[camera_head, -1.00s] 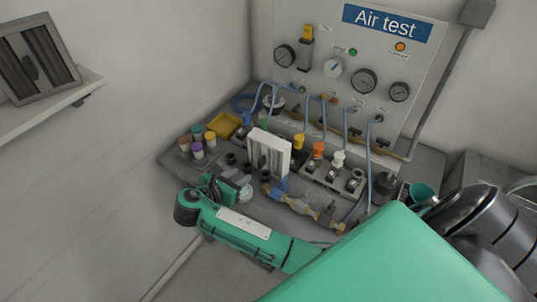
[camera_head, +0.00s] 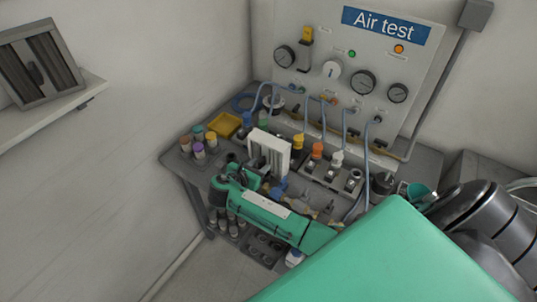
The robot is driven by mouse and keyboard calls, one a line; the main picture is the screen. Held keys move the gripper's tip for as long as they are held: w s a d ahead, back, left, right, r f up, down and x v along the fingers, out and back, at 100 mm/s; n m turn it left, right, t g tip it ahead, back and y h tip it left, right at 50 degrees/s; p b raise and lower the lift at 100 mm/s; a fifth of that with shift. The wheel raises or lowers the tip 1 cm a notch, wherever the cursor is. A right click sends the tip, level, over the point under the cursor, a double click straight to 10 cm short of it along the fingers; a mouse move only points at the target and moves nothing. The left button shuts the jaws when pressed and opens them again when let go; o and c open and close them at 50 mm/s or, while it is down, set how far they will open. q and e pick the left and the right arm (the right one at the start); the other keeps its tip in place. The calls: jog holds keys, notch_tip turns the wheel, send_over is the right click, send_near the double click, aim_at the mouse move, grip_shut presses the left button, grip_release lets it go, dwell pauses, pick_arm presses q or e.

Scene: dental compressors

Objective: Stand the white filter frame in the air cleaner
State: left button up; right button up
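The white filter frame (camera_head: 281,154) stands upright on the grey workbench, in front of the Air test panel. My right arm's green wrist comes in from the lower right and ends just in front of the frame. My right gripper (camera_head: 256,178) is close to the frame's lower front. Its fingers are mostly hidden by the wrist and clutter, so I cannot tell whether they touch the frame. A grey box with dark upright slats (camera_head: 40,62), which looks like the air cleaner, sits on the left wall shelf. My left gripper is not in view.
The Air test panel (camera_head: 345,75) with gauges and hoses stands behind the bench. Several coloured-cap jars (camera_head: 198,148) and a yellow tray (camera_head: 224,124) are left of the frame. Valves and fittings (camera_head: 335,172) crowd its right. The wall shelf (camera_head: 55,115) is bare in front of the box.

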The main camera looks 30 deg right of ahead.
jog(key=shift+c, duration=0.5)
grip_shut()
